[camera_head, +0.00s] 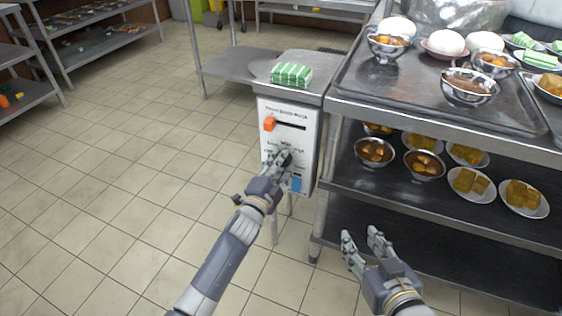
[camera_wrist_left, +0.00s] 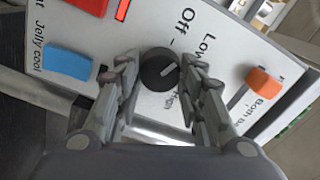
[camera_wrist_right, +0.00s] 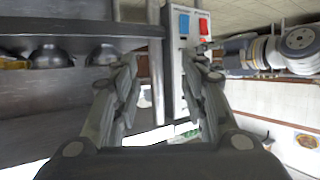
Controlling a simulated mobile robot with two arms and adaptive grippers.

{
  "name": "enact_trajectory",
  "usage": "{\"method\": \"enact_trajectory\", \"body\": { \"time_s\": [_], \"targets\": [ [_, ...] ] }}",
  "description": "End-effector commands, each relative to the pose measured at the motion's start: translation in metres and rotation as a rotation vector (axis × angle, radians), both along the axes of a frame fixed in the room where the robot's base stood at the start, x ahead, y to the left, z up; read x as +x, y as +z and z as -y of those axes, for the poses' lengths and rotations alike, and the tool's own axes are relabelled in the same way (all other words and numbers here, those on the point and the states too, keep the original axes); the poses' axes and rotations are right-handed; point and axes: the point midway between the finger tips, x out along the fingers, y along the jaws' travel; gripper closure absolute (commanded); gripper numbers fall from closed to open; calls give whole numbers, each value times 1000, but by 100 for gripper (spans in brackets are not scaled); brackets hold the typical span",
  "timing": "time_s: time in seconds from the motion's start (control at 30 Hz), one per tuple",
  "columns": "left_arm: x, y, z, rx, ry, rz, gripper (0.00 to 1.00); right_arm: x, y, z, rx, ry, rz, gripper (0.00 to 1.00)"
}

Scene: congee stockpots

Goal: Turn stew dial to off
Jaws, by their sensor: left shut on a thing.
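The stew dial (camera_wrist_left: 159,70) is a round black knob on a white control panel (camera_head: 304,125). In the left wrist view, Off, Low and High labels stand around it, and its white mark points right, towards the Low and High side rather than Off. My left gripper (camera_head: 281,152) is at the panel front and hides the dial in the head view. In the left wrist view my left gripper (camera_wrist_left: 158,64) is shut on the dial, one finger on each side. My right gripper (camera_head: 362,236) is open and empty, in front of the shelving, away from the panel.
The panel also has an orange slider (camera_head: 269,124), a blue switch (camera_head: 296,185) and a red switch (camera_wrist_left: 85,8). Green-striped packets (camera_head: 291,74) lie above it. A steel rack (camera_head: 335,135) with bowls and plates of food stands right. Floor at left is clear.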

Motion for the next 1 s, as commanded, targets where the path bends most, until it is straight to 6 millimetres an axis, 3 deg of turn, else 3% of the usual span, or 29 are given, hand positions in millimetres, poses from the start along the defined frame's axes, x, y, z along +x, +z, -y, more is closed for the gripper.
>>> {"method": "enact_trajectory", "body": {
  "time_s": [0.2, 0.4, 0.7, 1.0],
  "targets": [
    [0, 1, -1, -170, 2, -65, 88, -32, -38, 15, -57, -18, -242, 60],
    [0, 1, -1, -288, 1, -108, 88, -61, -63, 25, -95, -29, -413, 60],
    [0, 0, -1, -383, 1, -142, 88, -87, -79, 34, -123, -40, -549, 60],
    [0, 0, -1, -403, 0, -149, 88, -93, -82, 36, -129, -42, -574, 60]
  ]
}}
